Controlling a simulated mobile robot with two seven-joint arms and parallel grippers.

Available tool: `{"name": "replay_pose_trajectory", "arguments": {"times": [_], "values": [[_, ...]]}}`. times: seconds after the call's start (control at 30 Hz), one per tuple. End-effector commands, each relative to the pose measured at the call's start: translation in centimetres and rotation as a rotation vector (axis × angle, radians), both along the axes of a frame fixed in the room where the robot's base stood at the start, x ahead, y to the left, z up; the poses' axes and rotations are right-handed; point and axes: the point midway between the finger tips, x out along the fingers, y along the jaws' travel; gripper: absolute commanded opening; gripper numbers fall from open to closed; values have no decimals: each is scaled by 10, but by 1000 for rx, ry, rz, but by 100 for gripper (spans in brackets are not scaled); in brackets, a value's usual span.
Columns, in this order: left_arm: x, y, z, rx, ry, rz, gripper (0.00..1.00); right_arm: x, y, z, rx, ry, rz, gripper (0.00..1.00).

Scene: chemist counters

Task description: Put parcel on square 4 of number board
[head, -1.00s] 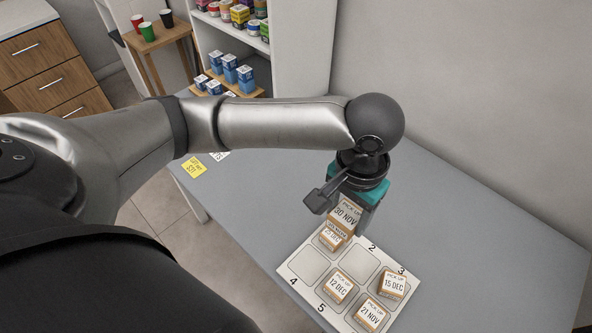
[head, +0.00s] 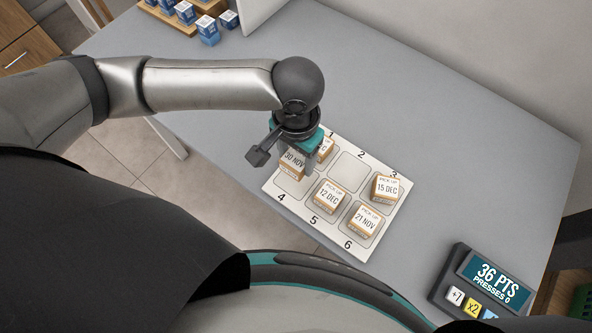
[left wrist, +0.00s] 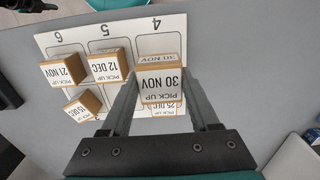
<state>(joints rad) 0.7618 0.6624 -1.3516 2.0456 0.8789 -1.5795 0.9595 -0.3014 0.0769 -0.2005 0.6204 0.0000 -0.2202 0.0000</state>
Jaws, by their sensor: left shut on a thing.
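The parcel (head: 292,161), a small box labelled 30 NOV, is held by my left gripper (head: 296,163), which is shut on it. The parcel also shows between the fingers in the left wrist view (left wrist: 161,83). It is near square 4 of the white number board (head: 270,187), and hides part of that square. I cannot tell whether it touches the board. A box (head: 325,147) stands on square 1, partly hidden by the gripper. Boxes labelled 12 DEC (head: 330,195), 15 DEC (head: 385,187) and 21 NOV (head: 364,219) stand on squares 5, 3 and 6. Square 2 (head: 349,172) is empty. My right gripper is not in view.
The board lies on a grey counter (head: 460,180) near its front edge. A points device (head: 490,275) reading 36 PTS stands at the lower right. Blue and white boxes (head: 208,31) are at the back left. The counter behind and right of the board is clear.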

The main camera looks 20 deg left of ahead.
Motion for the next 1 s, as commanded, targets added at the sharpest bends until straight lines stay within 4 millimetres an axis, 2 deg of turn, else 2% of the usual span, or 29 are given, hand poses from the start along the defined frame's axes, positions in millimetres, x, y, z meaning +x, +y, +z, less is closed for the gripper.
{"name": "replay_pose_trajectory", "arguments": {"times": [0.07, 0.27, 0.5, 0.9, 0.93, 1.0], "values": [[0, 0, -13, 0, 1, 0, 3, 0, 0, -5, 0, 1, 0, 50], [0, -1, -25, -1, 0, 0, 3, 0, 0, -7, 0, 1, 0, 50], [0, 0, -60, -1, 1, -1, 3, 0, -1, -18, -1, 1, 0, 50], [0, -1, -64, -1, 0, 0, 3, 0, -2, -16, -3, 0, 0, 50], [0, 0, -64, -1, 0, 0, 64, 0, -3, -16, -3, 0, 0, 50], [0, 0, -64, -1, 0, 0, 72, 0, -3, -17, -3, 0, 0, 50]]}}
